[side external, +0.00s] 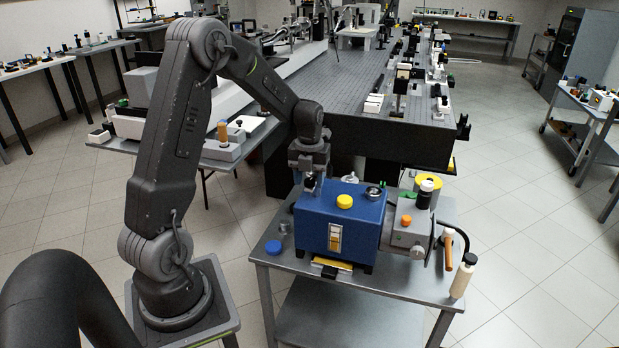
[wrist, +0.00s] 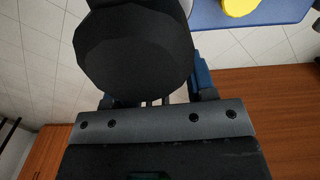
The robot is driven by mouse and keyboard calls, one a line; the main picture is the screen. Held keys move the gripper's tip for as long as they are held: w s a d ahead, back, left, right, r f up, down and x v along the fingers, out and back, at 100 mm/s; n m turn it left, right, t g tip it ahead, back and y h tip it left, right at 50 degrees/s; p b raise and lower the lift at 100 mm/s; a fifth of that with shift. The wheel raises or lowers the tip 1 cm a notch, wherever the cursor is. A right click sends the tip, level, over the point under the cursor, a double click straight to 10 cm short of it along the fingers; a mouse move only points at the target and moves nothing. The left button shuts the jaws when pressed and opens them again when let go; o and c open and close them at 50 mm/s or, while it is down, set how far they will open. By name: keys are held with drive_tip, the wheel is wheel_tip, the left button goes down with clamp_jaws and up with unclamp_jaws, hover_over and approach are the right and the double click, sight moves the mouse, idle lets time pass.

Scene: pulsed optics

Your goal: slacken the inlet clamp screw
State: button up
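My gripper (side external: 311,184) points down over the back left of a blue box (side external: 362,217). I cannot tell whether it touches anything. In the wrist view a large dark rounded shape (wrist: 137,55) covers most of the space by the fingers. I cannot tell whether it is held, and the finger gap is largely hidden. The box has a yellow cap (side external: 344,201) on top, and a yellow cap also shows in the wrist view (wrist: 241,6). I cannot identify the inlet clamp screw with certainty.
The box stands on a metal cart (side external: 318,293). A grey unit (side external: 408,233) with an orange knob (side external: 406,220) adjoins its right side. An orange handle (side external: 448,250) and a cream cylinder (side external: 462,278) are farther right. A loose blue cap (side external: 273,247) lies left. A large optical table (side external: 335,85) is behind.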

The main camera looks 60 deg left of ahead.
sight(310, 181)
drive_tip(key=c, duration=0.8)
drive_tip(key=shift+n, duration=0.3)
drive_tip(key=shift+r+n, duration=0.1)
drive_tip(key=shift+n, duration=2.5)
drive_tip(key=o, duration=0.9)
drive_tip(key=shift+o, duration=0.2)
wheel_tip(310, 181, up, 14)
